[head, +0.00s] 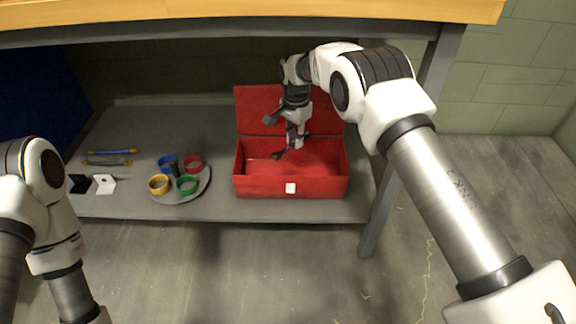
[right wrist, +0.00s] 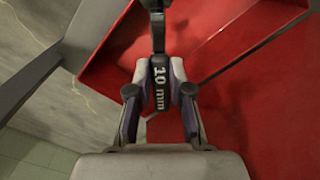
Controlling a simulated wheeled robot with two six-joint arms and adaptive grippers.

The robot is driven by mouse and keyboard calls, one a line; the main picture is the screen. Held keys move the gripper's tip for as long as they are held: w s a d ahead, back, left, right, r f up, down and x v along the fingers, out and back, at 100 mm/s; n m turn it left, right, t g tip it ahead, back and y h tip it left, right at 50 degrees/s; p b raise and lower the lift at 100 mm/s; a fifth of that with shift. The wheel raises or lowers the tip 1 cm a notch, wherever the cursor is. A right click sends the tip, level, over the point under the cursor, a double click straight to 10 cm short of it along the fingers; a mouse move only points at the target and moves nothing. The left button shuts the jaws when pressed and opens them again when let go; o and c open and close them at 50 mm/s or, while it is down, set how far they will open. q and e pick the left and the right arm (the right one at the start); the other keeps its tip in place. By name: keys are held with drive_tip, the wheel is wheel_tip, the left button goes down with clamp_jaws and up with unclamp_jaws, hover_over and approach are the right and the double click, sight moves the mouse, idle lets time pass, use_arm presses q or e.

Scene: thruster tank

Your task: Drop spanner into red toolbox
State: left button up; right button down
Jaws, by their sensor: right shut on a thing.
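The red toolbox (head: 320,188) stands open on the grey shelf under the bench, its lid raised at the back. I cannot tell the spanner's exact height over the toolbox floor. My left gripper is outside the picture; only my left arm shows.
A round tray (head: 203,190) holds yellow, blue, red and green cups left of the toolbox. The wooden bench top (head: 250,10) hangs overhead; a grey leg (head: 379,215) stands right.

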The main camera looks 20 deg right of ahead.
drive_tip(key=shift+w+d+f, duration=0.1)
drive_tip(key=shift+w, duration=0.25)
drive_tip(key=shift+f+b, duration=0.25)
drive_tip(key=shift+b, duration=0.05)
wheel_tip(320, 180, down, 5)
drive_tip(key=b, duration=0.5)
drive_tip(key=shift+f, duration=0.2)
drive_tip(key=shift+r, duration=0.1)
drive_tip(key=c, duration=1)
unclamp_jaws()
